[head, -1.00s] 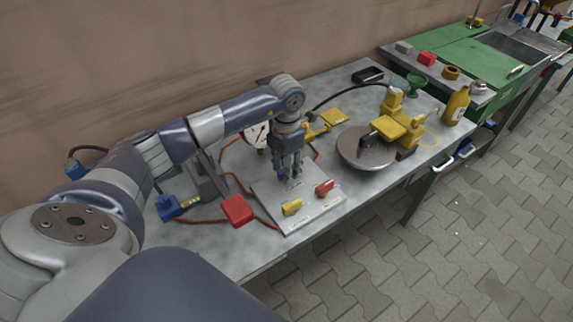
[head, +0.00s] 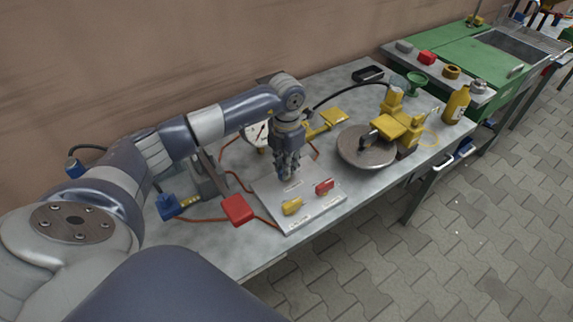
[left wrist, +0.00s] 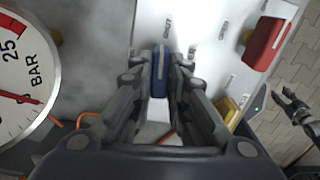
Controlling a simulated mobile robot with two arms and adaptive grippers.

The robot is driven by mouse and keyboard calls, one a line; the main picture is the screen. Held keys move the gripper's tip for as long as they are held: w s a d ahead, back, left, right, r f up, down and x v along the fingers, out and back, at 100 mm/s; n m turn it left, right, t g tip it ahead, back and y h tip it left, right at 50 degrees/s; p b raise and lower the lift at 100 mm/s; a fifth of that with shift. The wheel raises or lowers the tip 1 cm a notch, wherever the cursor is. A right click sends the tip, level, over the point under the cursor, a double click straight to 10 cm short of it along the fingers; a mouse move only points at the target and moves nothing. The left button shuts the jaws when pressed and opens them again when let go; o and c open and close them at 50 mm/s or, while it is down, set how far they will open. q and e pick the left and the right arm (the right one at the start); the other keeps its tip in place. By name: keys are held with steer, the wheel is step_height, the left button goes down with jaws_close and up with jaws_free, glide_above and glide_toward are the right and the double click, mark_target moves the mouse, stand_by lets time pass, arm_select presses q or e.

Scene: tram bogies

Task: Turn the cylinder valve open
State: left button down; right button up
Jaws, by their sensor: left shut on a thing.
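A pale panel (head: 309,216) on the table carries a red handle (head: 325,186), a yellow handle (head: 291,206) and a blue handle (left wrist: 160,72). Its small labels are too small to read, so I cannot tell which handle is named as the cylinder valve. My left gripper (head: 287,176) points down over the panel's far part and is shut on the blue handle, which lies between its fingers in the left wrist view; the head view hides it. My right gripper (left wrist: 293,106) shows at the right of the left wrist view, away from the panel, fingers apart and empty.
A pressure gauge (left wrist: 18,75) stands close beside my left gripper. A round metal disc (head: 366,147) with yellow parts and a yellow bottle (head: 456,105) stand to the right. A red block (head: 237,209) and cables lie left of the panel.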

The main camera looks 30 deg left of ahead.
arm_select(q)
steer(key=n, duration=0.3)
steer(key=shift+n, duration=0.3)
steer(key=n, duration=0.4)
steer(key=shift+n, duration=0.3)
steer(key=n+p, duration=0.1)
steer(key=n, duration=0.3)
steer(key=shift+r, duration=0.1)
steer(key=shift+n+p, duration=0.35)
steer(key=shift+n, duration=1.75)
steer(key=c, duration=1.6)
jaws_free()
steer(key=shift+o, duration=0.2)
